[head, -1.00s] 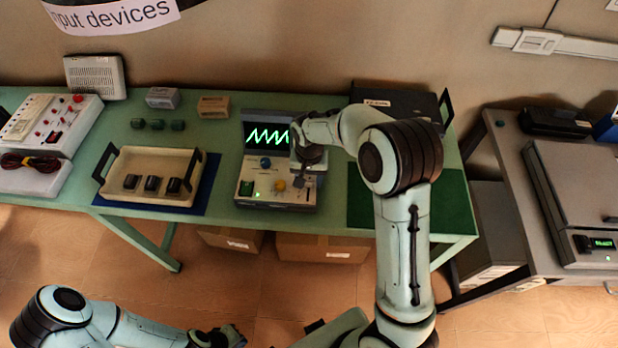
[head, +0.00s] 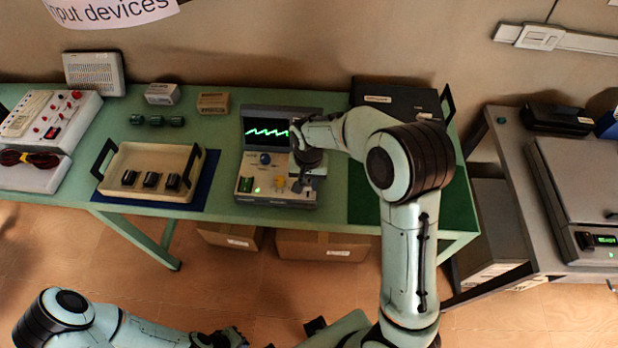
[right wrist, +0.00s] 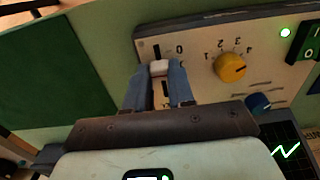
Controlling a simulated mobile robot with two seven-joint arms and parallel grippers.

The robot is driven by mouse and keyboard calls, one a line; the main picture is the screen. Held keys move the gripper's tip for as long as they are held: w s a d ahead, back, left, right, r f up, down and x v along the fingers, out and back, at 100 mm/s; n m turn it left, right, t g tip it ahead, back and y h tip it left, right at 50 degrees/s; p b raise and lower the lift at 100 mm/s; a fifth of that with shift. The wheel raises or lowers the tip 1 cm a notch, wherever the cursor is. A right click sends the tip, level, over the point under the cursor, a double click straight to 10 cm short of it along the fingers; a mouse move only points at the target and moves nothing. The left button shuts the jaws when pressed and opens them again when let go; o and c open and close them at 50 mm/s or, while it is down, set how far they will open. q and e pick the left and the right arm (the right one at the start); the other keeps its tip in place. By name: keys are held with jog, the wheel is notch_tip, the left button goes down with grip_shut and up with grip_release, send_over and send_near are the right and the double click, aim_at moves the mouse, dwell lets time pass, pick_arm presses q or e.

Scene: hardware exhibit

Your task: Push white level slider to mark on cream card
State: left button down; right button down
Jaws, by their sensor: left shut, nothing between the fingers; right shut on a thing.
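The white level slider (right wrist: 159,68) sits in a dark vertical slot on the cream panel, between the fingertips of my right gripper (right wrist: 160,80) in the right wrist view. My right gripper is shut on it. The cream card (right wrist: 200,38) carries printed figures around the slider and the yellow knob; the mark itself I cannot make out. In the head view the device (head: 260,190) stands on the green table, its slider hidden by my right gripper (head: 300,184). My left gripper (head: 235,338) is low at the bottom edge, shut and empty, away from the table.
A yellow knob (right wrist: 230,66), a blue knob (right wrist: 258,103) and a green switch (right wrist: 305,42) are close to the slider. The device's screen (head: 267,132) shows a green wave. A cream tray (head: 150,158) with dark blocks stands to the left.

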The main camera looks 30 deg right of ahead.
aim_at(309, 183)
jog(key=c, duration=1)
grip_release()
jog(key=shift+w+d, duration=0.15)
jog(key=shift+w, duration=0.15)
pick_arm(q)
jog(key=shift+w, duration=0.2)
pick_arm(e)
jog(key=shift+o, duration=0.2)
jog(key=shift+s, duration=0.1)
pick_arm(q)
jog(key=shift+w+r+p, duration=0.6)
jog(key=shift+r, duration=0.2)
pick_arm(e)
notch_tip(309, 183, up, 13)
jog(key=shift+r, duration=0.2)
